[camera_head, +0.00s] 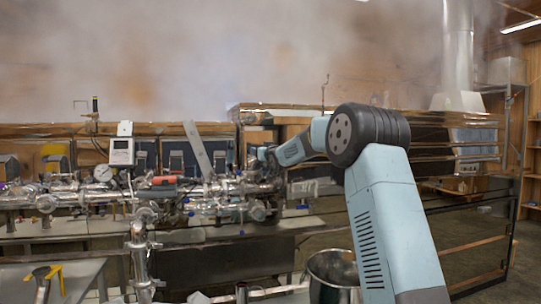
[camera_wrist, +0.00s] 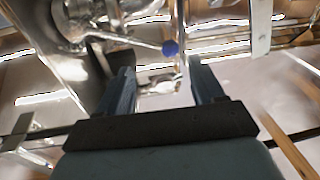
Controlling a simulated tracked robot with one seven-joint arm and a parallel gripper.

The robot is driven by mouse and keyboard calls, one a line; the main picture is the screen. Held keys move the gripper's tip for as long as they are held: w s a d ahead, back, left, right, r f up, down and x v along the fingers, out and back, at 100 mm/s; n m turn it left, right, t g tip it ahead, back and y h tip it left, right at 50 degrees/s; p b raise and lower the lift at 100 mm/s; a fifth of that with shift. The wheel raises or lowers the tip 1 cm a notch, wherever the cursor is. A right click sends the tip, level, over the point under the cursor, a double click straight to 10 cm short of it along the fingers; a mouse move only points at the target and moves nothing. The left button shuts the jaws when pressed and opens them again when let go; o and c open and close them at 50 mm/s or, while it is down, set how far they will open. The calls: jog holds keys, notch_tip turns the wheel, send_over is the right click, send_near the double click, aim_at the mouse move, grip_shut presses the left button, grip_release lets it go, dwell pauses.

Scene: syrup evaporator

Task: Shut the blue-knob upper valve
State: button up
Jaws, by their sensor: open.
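In the wrist view, a round blue knob (camera_wrist: 170,48) sits at the end of a thin metal lever that runs left to shiny pipework. My gripper (camera_wrist: 160,82) is open, its two dark fingers pointing toward the pipes. The knob appears between and beyond the fingertips, with no visible contact; nothing is between the jaws. In the head view, the steel pipe manifold (camera_head: 145,190) carries several small blue spots, and I cannot tell which is this knob. My arm reaches the manifold's right end, and my gripper is hidden there behind the arm.
A digital box (camera_head: 122,151) and a round gauge (camera_head: 103,173) stand on the manifold. A steel pot (camera_head: 333,270) stands low in front, beside my arm. A long wood-trimmed evaporator body runs behind. Steam fills the upper left. Floor shows at the far right.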

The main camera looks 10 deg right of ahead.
jog(key=v, duration=0.9)
dwell(0.8)
jog(key=shift+s+d, duration=0.1)
dwell(0.4)
jog(key=r+v, duration=0.1)
jog(key=v, duration=1.2)
jog(key=shift+s+f, duration=0.35)
jog(key=shift+f, duration=0.2)
